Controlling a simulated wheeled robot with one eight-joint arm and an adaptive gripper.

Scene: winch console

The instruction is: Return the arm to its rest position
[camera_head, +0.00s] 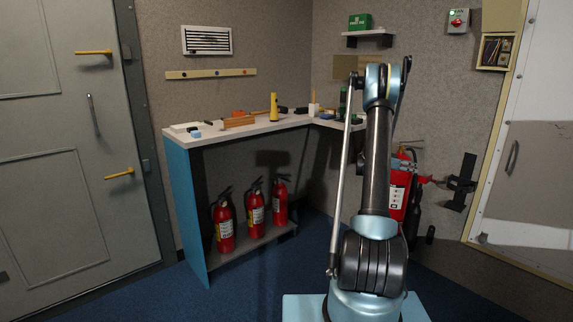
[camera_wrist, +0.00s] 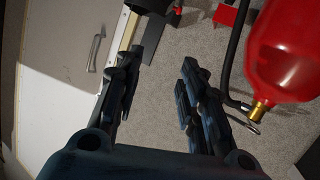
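My arm (camera_head: 378,160) stands upright in the right-centre of the head view, bent at its top joint. My gripper is not clearly visible there; the arm hides the area behind it. In the wrist view my gripper (camera_wrist: 158,95) has its two dark fingers spread apart. Only grey wall shows between them, and they hold nothing. A red fire extinguisher (camera_wrist: 290,50) with a brass fitting is close on the right, beside the right finger. It also shows behind my arm in the head view (camera_head: 397,195).
A black wall bracket (camera_head: 460,182) is right of the extinguisher, near a white door (camera_head: 530,165). An L-shaped workbench (camera_head: 193,140) carries loose tools, with several red extinguishers (camera_head: 256,207) below. A grey door (camera_head: 60,130) is at left. Blue floor (camera_head: 150,295) is clear at front left.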

